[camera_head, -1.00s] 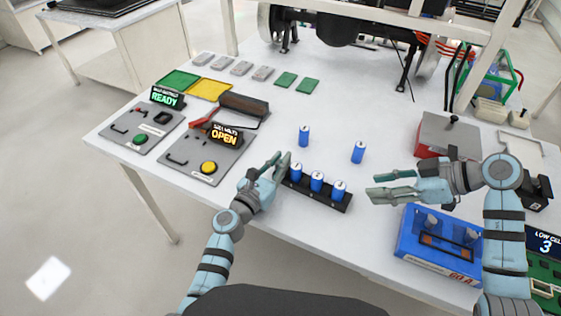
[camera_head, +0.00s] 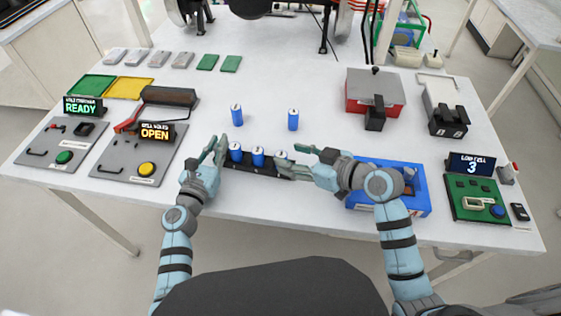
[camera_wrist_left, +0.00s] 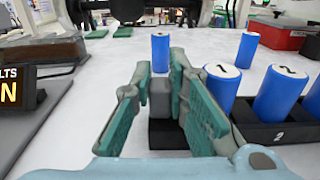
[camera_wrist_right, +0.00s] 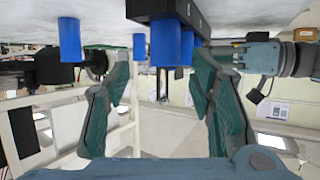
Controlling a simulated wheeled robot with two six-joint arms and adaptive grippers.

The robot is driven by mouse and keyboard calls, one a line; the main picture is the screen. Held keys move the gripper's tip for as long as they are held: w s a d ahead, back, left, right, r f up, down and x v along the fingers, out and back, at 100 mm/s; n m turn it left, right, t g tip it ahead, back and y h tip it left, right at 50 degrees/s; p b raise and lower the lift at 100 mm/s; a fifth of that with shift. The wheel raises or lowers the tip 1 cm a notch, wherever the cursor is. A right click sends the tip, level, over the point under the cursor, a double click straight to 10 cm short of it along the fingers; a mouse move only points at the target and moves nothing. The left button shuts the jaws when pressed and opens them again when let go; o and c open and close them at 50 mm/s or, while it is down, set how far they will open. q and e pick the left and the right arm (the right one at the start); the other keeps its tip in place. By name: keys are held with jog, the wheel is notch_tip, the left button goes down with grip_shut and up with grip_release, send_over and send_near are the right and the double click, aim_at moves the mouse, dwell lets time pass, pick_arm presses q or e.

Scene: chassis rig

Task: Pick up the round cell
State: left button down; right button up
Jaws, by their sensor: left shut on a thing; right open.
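Blue round cells stand upright in a black rack (camera_head: 258,170): cell 1 (camera_head: 235,152), cell 2 (camera_head: 258,157) and a right-hand cell (camera_head: 281,156). Two more blue cells stand loose behind, a left one (camera_head: 237,116) and a right one (camera_head: 293,120). My left gripper (camera_head: 219,150) is shut at the rack's left end, on a grey upright block (camera_wrist_left: 160,98) above a black base. Cell 1 (camera_wrist_left: 222,84) is just right of its fingers. My right gripper (camera_head: 289,159) is open at the rack's right end; the end cell (camera_wrist_right: 166,42) appears between its fingers, with contact unclear.
A blue tray (camera_head: 420,200) is by my right forearm. A red-grey box (camera_head: 372,92) is behind it. Two grey panels are at left, one with an OPEN sign (camera_head: 157,131). The table between the loose cells and the red-grey box is clear.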

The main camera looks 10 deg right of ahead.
aim_at(283, 156)
jog(key=x, duration=0.4)
jog(key=shift+s+a+f, duration=0.15)
jog(key=shift+a, duration=0.15)
grip_shut()
notch_tip(283, 156, up, 15)
jog(key=shift+f, duration=0.2)
dwell(0.4)
pick_arm(q)
jog(key=c, duration=1.5)
grip_release()
jog(key=shift+s, duration=0.1)
